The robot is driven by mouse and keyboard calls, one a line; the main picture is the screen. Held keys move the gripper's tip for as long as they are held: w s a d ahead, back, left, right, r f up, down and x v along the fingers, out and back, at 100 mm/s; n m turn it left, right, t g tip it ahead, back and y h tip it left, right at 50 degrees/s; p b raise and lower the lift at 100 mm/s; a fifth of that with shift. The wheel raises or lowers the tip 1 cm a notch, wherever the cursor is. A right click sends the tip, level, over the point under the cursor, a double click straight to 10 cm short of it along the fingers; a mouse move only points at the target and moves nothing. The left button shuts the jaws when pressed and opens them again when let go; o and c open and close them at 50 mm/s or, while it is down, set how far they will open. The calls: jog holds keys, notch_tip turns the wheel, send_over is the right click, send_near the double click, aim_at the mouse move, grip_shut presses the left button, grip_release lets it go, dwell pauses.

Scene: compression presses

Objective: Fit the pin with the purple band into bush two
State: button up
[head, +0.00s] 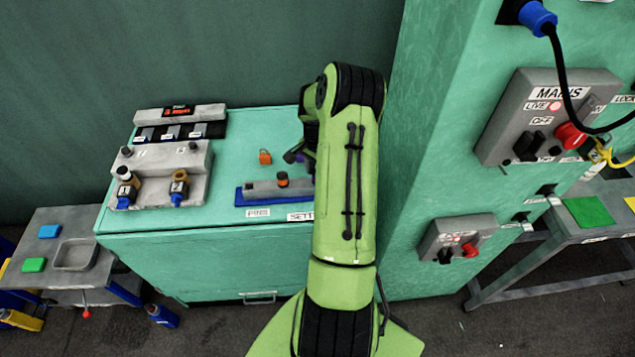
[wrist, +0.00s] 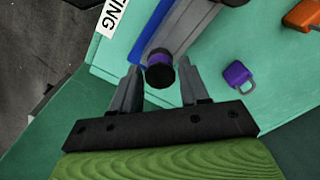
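The pin with the purple band (wrist: 160,72) stands at the end of the grey pin block (wrist: 183,30) in the wrist view, dark end facing the camera. My gripper (wrist: 159,66) is open, with one finger on each side of this pin and a gap showing beside it. In the head view my arm hides the gripper, this pin and the right end of the pin block (head: 262,190).
An orange-banded pin (head: 282,180) stands in the pin block. An orange padlock (head: 265,157) and a purple padlock (wrist: 237,75) lie behind it on the teal cabinet top (head: 225,215). A tall teal cabinet (head: 430,120) with switches rises right of my arm.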

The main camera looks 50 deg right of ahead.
jog(key=c, duration=0.8)
jog(key=shift+o, duration=0.2)
jog(key=shift+r+p, duration=1.45)
jog(key=shift+r, duration=0.8)
jog(key=shift+r+p, duration=1.35)
jog(key=shift+r, duration=0.75)
